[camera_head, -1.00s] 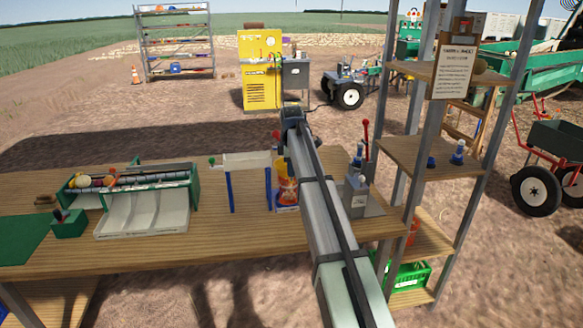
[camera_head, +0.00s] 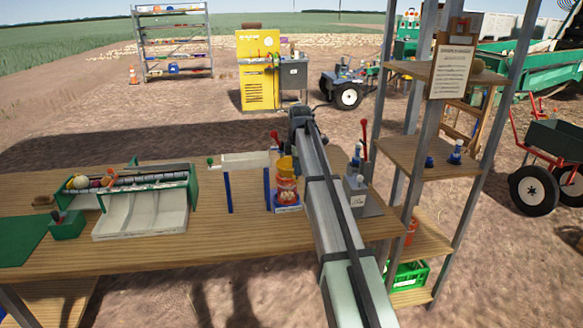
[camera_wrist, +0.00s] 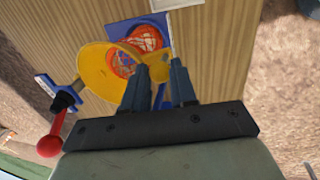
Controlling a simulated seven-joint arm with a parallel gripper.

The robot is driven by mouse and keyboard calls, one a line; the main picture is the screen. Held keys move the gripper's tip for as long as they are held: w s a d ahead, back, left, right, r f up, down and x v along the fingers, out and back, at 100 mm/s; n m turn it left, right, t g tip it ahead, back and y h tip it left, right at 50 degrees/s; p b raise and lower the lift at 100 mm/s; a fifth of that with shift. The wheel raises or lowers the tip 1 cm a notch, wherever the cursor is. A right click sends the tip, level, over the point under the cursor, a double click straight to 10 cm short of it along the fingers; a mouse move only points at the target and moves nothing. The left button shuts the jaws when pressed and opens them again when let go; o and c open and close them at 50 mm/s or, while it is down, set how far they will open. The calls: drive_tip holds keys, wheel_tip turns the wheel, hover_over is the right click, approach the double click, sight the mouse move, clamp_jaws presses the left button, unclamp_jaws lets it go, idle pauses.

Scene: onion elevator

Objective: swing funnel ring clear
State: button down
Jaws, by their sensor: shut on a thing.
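The yellow funnel ring (camera_wrist: 97,70) shows in the wrist view, with its open side over a red-orange net bag (camera_wrist: 146,38). In the head view the yellow ring (camera_head: 285,166) stands just above the net bag (camera_head: 287,188), left of my arm. My gripper (camera_wrist: 160,68) is at the ring's right side in the wrist view. Its fingers are a little apart and shut on part of the ring; the exact contact is hard to see. A blue piece shows between the fingers. My arm hides the fingertips in the head view.
A red-knobbed lever (camera_wrist: 50,146) stands near the ring; it also shows in the head view (camera_head: 364,138). A green-ended roller tray (camera_head: 193,188) sits left on the wooden bench (camera_head: 235,245). A metal-post shelf (camera_head: 400,158) rises close on the right.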

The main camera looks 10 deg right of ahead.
drive_tip(key=w+d+n+g+y, duration=0.1)
drive_tip(key=w+d+n+y, duration=0.1)
drive_tip(key=w+d+n, duration=1.1)
drive_tip(key=shift+d+n, duration=0.4)
drive_tip(key=shift+d, duration=0.1)
drive_tip(key=shift+w, duration=0.1)
drive_tip(key=c, duration=0.9)
unclamp_jaws()
drive_tip(key=v, duration=1.3)
drive_tip(key=shift+w+r, duration=0.2)
drive_tip(key=shift+r, duration=0.25)
